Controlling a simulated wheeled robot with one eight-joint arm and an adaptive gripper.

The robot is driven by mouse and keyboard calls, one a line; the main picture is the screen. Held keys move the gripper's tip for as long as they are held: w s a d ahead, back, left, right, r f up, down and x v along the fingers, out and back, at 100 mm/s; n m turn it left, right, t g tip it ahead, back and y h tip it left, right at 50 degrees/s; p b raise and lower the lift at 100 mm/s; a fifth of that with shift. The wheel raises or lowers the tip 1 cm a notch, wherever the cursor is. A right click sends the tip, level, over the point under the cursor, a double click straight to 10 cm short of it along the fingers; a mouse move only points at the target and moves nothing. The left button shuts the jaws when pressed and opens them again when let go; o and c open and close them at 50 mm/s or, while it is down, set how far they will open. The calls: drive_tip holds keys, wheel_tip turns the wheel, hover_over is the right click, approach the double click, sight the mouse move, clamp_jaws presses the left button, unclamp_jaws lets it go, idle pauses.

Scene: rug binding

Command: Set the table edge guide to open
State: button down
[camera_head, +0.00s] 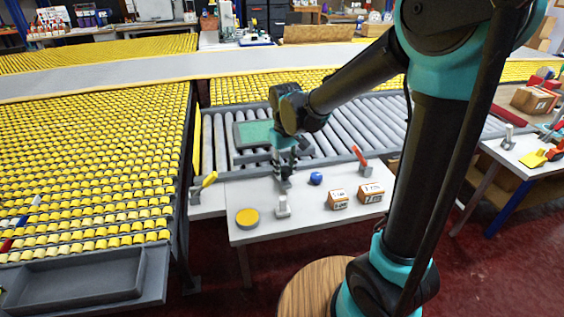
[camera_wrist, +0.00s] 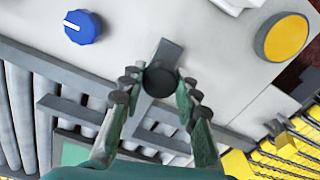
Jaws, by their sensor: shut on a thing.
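My gripper (camera_wrist: 160,85) is shut on a round dark knob (camera_wrist: 160,78). The knob sits on a short grey bar (camera_wrist: 171,50), which I take to be part of the table edge guide. The bar lies slanted over the pale table top near its roller-side edge. In the head view my gripper (camera_head: 284,178) is low over the table's back edge and hides most of the knob. Whether the guide stands open or closed I cannot tell.
A blue dial (camera_head: 316,178) and a yellow disc (camera_head: 247,218) are on the table (camera_head: 305,222). A small grey switch (camera_head: 283,207), two cartons (camera_head: 338,199) and a red-handled lever (camera_head: 361,157) are nearby. A yellow-handled lever (camera_head: 209,180) stands left. Rollers (camera_head: 345,130) lie behind.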

drive_tip(key=shift+s+d, duration=0.1)
drive_tip(key=shift+s, duration=0.2)
drive_tip(key=c, duration=1.1)
unclamp_jaws()
wheel_tip(320, 180, up, 12)
